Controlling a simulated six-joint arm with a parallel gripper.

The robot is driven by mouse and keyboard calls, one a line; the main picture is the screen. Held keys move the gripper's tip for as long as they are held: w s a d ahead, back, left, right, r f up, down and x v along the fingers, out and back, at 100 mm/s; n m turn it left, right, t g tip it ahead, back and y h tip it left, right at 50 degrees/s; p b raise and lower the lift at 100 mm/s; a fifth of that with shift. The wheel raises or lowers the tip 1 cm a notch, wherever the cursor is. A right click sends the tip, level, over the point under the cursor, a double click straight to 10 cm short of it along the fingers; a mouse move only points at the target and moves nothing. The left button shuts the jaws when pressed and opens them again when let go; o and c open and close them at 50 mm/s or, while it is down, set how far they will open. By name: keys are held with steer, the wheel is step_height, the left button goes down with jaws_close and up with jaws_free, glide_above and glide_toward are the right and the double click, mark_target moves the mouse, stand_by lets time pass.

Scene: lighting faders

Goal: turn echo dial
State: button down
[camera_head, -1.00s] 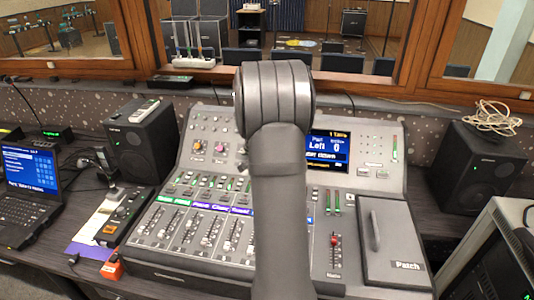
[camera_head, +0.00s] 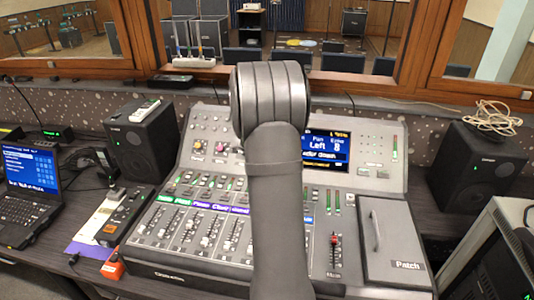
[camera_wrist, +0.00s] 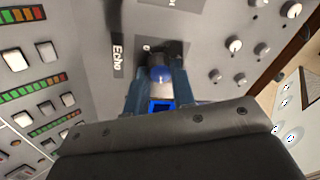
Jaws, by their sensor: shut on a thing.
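In the head view my own arm covers the middle of the mixing console (camera_head: 180,270), so the dial and the fingertips are hidden there. The console screen (camera_head: 328,150) shows "Pan", "Left" and "Echo" text; the smaller value is too small to read.
Several white knobs (camera_wrist: 235,45) stand right of the dial in the wrist view, and lit button rows lie left. In the head view, faders fill the console front, a patch cover (camera_head: 395,240) lies at right, and speakers (camera_head: 140,140) flank the console.

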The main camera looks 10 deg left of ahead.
stand_by(0.5)
steer(key=c, duration=1.2)
jaws_free()
steer(key=shift+s+r, duration=0.1)
steer(key=v, duration=1.7)
steer(key=shift+r, duration=0.15)
steer(key=shift+a, duration=0.1)
steer(key=x, duration=1.7)
steer(key=shift+f, duration=0.2)
steer(key=shift+r, duration=0.1)
